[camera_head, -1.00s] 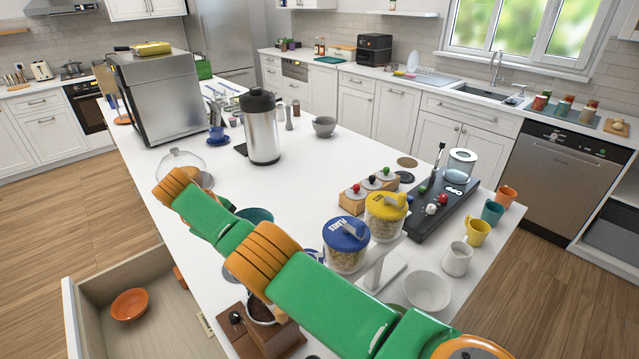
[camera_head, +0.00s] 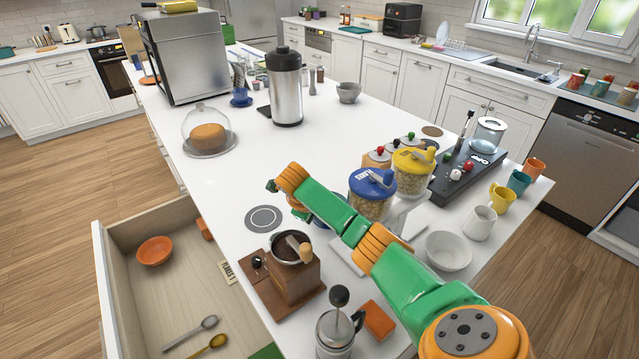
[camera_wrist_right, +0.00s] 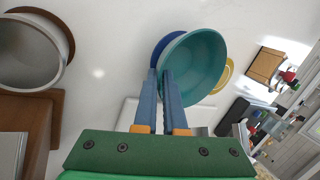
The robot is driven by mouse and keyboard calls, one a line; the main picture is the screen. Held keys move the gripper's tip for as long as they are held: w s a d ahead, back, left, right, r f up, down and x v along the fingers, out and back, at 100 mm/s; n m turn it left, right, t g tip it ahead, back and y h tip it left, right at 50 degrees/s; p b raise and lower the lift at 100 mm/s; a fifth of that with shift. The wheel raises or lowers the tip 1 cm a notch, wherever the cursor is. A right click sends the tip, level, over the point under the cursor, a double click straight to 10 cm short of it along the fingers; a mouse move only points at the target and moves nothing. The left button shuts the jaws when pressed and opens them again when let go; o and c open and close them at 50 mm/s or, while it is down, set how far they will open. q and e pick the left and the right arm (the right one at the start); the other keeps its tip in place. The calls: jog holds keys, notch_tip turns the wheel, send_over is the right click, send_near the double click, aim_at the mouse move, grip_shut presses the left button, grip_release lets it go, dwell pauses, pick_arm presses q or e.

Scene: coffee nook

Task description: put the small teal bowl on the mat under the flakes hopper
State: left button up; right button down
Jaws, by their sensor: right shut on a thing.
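The small teal bowl (camera_wrist_right: 195,68) is in my right gripper (camera_wrist_right: 162,75), whose fingers are shut on its rim in the wrist view. The hopper with a blue lid (camera_head: 372,183) stands right of my arm, beside a hopper with a yellow lid (camera_head: 413,160). Part of a blue disc (camera_wrist_right: 160,45) shows behind the bowl, and a yellow edge (camera_wrist_right: 228,75) right of it; I cannot tell whether these are mats. My left gripper is not in view.
The wooden grinder (camera_head: 293,275) stands close left of my arm. A white bowl (camera_head: 448,251) and several mugs stand to the right. A grey round mat (camera_head: 264,218) lies bare left of my arm. An open drawer (camera_head: 130,290) juts out at lower left.

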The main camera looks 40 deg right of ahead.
jog(key=shift+d+p, duration=0.1)
jog(key=shift+p, duration=0.25)
jog(key=c, duration=1)
grip_release()
jog(key=shift+r, duration=0.1)
jog(key=shift+a+r, duration=0.2)
jog(key=shift+r, duration=0.15)
jog(key=v, duration=0.3)
jog(key=shift+a+r, duration=0.2)
jog(key=shift+r, duration=0.15)
jog(key=p+v, duration=0.5)
jog(key=v, duration=0.2)
jog(key=shift+s+r, duration=0.15)
jog(key=shift+r, duration=0.05)
